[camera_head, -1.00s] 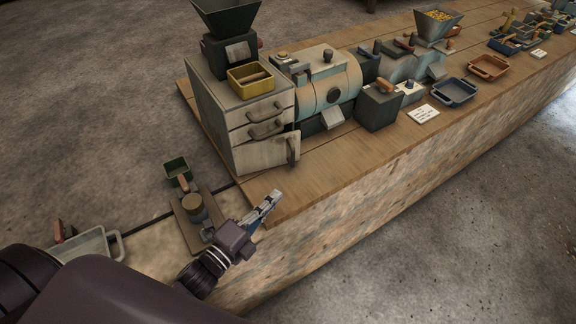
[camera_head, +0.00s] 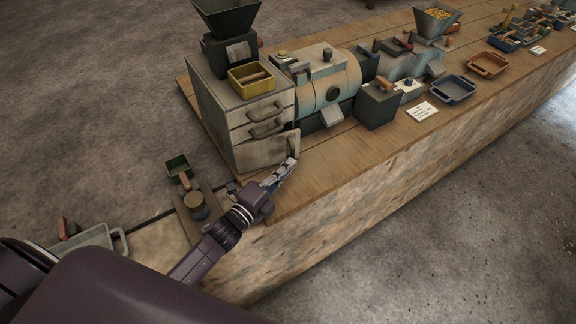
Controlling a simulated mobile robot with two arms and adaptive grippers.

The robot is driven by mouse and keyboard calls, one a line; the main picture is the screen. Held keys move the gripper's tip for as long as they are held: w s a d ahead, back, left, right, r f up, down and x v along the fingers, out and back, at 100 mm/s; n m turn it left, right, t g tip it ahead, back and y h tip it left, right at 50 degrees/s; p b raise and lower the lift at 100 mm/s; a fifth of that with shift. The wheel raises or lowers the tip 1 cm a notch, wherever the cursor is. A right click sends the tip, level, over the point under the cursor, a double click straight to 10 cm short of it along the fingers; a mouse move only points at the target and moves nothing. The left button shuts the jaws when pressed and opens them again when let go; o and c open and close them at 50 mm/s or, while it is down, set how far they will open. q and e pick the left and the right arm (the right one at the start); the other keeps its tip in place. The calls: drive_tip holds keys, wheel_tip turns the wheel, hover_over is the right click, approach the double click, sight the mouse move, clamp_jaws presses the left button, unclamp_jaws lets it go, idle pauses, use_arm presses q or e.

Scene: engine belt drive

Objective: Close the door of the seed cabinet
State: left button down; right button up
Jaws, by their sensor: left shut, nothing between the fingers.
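The seed cabinet (camera_head: 212,112) is a grey box on the wooden bench, with two handled drawers (camera_head: 262,121) on its front. Its door (camera_head: 262,151) is the lowest front panel, with an upright handle at the right end. The door stands close to the cabinet front; I cannot tell whether a gap is left. My left gripper (camera_head: 291,163) is shut and empty. Its fingertips are at the right end of the door by the handle, and they partly hide its lower part. I cannot tell whether they touch it. My right gripper is not in view.
A yellow tray (camera_head: 251,80) and a dark hopper (camera_head: 226,18) sit on the cabinet. A blue-grey drum machine (camera_head: 330,82) stands right of it.

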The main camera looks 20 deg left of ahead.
sight(296, 146)
use_arm(q)
drive_tip(key=shift+w, duration=0.15)
drive_tip(key=shift+w+a+f+n+t+y+b, duration=0.1)
drive_tip(key=shift+w+a+n+t+y+b, duration=0.05)
drive_tip(key=shift+w+n+y+b, duration=0.3)
drive_tip(key=shift+w+a+n+t+y+b, duration=0.15)
drive_tip(key=shift+w+n+y, duration=0.1)
drive_tip(key=shift+w+y, duration=0.25)
drive_tip(key=shift+w+a, duration=0.35)
drive_tip(key=shift+w, duration=0.4)
drive_tip(key=shift+s, duration=0.1)
